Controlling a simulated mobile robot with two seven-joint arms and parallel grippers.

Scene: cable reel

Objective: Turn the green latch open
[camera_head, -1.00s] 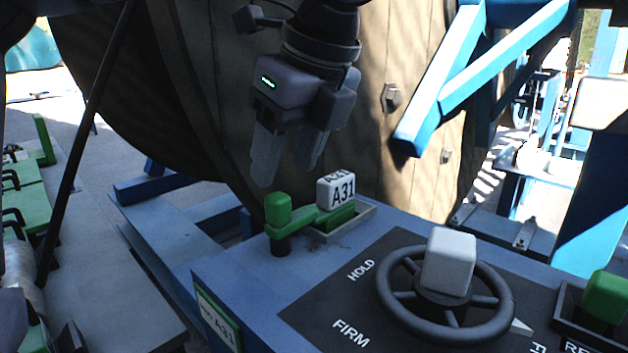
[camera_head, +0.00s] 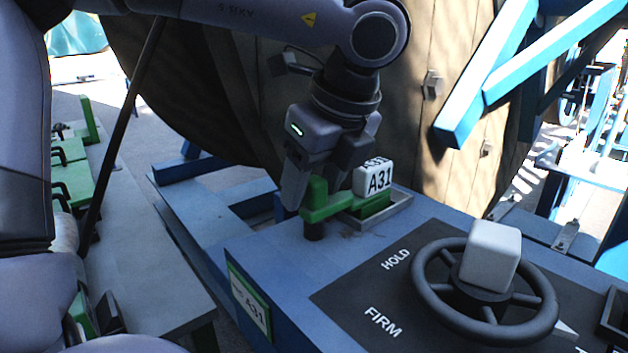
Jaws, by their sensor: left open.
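The green latch (camera_head: 328,205) sits at the back left corner of the blue bench. Its upright green knob is at the left end, above a dark post, and its arm runs right toward the white block marked A31 (camera_head: 375,181). My left gripper (camera_head: 312,190) is open and points down at the latch knob. One finger shows left of the knob. My right gripper is not in view.
A handwheel (camera_head: 428,296) with a white block stands on the dark HOLD/FIRM panel at right. The large wooden reel (camera_head: 400,120) rises close behind the latch. A blue slanted beam (camera_head: 478,95) is at upper right. Green clamps (camera_head: 75,170) line the bench at left.

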